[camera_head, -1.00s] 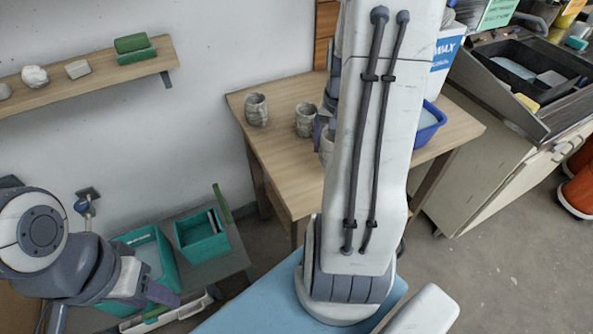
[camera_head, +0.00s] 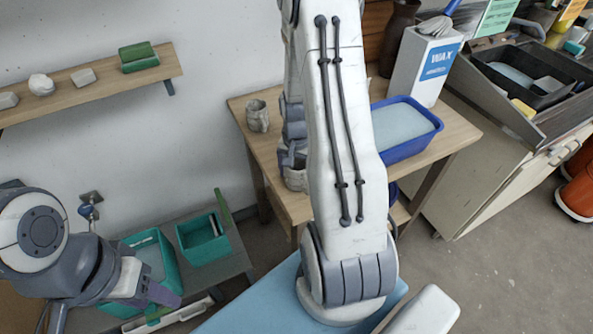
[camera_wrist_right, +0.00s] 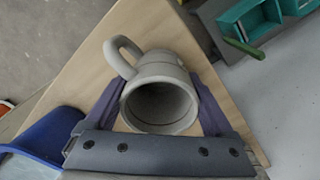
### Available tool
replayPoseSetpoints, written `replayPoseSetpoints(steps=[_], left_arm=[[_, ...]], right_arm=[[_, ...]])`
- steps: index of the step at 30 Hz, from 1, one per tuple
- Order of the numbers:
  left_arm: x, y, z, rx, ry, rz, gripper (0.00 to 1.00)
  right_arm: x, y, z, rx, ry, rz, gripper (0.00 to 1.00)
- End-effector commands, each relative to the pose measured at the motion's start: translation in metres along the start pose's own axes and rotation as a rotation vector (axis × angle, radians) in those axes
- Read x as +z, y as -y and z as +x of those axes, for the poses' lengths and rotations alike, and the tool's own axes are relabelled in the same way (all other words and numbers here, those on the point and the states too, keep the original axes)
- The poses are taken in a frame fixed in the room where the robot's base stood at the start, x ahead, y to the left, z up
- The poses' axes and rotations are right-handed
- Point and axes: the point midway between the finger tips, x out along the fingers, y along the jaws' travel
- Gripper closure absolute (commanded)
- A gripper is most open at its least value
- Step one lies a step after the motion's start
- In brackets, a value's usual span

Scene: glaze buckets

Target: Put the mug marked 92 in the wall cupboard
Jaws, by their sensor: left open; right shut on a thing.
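My right gripper (camera_wrist_right: 158,112) is shut on a grey mug (camera_wrist_right: 160,68), with one finger on each side and its handle at the upper left in the right wrist view. In the head view the held mug (camera_head: 295,180) shows low beside my right arm, partly hidden. I cannot tell if it touches the table. Another grey mug (camera_head: 257,116) stands upright at the table's left end. No number is readable on either mug. My left gripper (camera_head: 158,292) is open and empty at the lower left, near the teal bins. I cannot make out a wall cupboard.
The wooden table (camera_head: 241,104) also holds a blue tub (camera_head: 425,138) and a white WAX container (camera_head: 428,65). A wall shelf (camera_head: 105,85) at the left carries small blocks and a green item. Teal bins (camera_head: 205,245) stand below. My right arm covers the table's middle.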

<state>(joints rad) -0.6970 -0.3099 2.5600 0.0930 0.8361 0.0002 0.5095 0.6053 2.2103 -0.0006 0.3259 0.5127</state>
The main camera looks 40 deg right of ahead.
Motion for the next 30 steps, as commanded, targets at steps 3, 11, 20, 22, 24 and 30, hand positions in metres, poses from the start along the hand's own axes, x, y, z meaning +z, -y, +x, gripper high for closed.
replayPoseSetpoints(steps=[3,11,20,22,24,30], left_arm=[[0.000,0.000,0.000,0.000,0.000,0.000,0.50],[0.000,0.000,0.002,0.000,0.000,0.000,0.50],[0.000,0.000,0.001,0.000,0.000,0.000,0.50],[0.000,0.000,0.003,0.000,0.000,0.000,0.50],[0.000,0.000,0.005,0.000,0.000,0.000,0.50],[0.001,0.001,0.010,0.000,0.000,0.001,0.50]], right_arm=[[0.000,0.000,0.000,-0.001,-0.001,0.000,0.90],[0.000,0.000,0.003,0.000,0.000,0.000,0.00],[-0.001,0.000,-0.005,-0.002,-0.003,0.000,0.00],[-0.001,0.001,-0.015,-0.003,-0.005,0.000,0.00],[-0.001,0.001,-0.027,-0.004,-0.007,0.000,0.00],[-0.002,0.001,-0.072,-0.004,-0.008,0.000,0.00]])
